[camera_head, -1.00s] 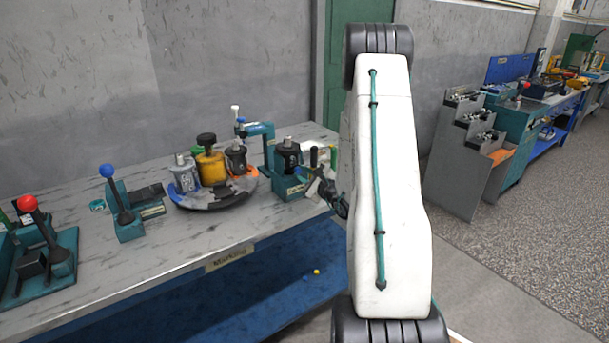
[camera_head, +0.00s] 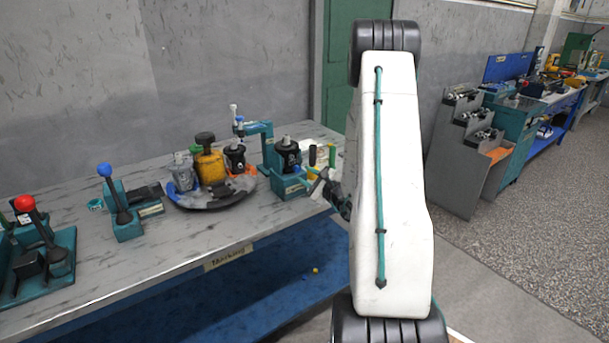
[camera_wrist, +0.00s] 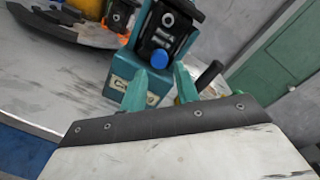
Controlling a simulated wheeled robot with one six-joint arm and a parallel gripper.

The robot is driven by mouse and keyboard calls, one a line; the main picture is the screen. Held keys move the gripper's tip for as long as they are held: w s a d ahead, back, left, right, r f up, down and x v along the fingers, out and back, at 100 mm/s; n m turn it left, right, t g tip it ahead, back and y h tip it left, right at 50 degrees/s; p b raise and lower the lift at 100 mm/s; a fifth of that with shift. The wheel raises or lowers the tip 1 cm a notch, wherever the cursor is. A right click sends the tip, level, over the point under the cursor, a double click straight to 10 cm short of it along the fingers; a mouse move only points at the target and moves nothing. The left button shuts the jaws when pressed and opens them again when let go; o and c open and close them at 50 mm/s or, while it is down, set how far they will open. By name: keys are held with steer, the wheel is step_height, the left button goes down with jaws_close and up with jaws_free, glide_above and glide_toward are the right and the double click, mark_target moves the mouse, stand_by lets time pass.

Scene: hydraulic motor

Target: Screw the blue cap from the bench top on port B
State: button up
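A black motor (camera_wrist: 165,25) sits in a teal clamp fixture (camera_wrist: 118,72) whose label is only partly readable. The motor also shows in the head view (camera_head: 288,155). A round blue cap (camera_wrist: 159,58) is at the lower front face of the motor, just beyond my fingertips. I cannot tell whether it is threaded on or only resting against a port. My gripper (camera_wrist: 160,80) has its two teal fingers apart, either side of and just short of the cap, with a gap between them. In the head view my gripper (camera_head: 318,180) is beside the fixture, partly hidden by my arm.
A round dark tray (camera_head: 215,199) holding several motors, one yellow (camera_head: 209,165), stands left of the fixture. Blue-knobbed (camera_head: 104,170) and red-knobbed (camera_head: 24,203) levers stand farther left. A dark upright handle (camera_wrist: 209,73) is right of my fingers. The bench front is clear.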

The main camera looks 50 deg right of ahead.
steer(key=shift+s+a, duration=0.1)
steer(key=shift+s, duration=0.45)
steer(key=shift+r, duration=0.1)
steer(key=o, duration=0.6)
steer(key=shift+c, duration=0.2)
steer(key=shift+s+a, duration=0.2)
steer(key=shift+s, duration=1.3)
steer(key=shift+s+a, duration=0.2)
steer(key=shift+s, duration=1.25)
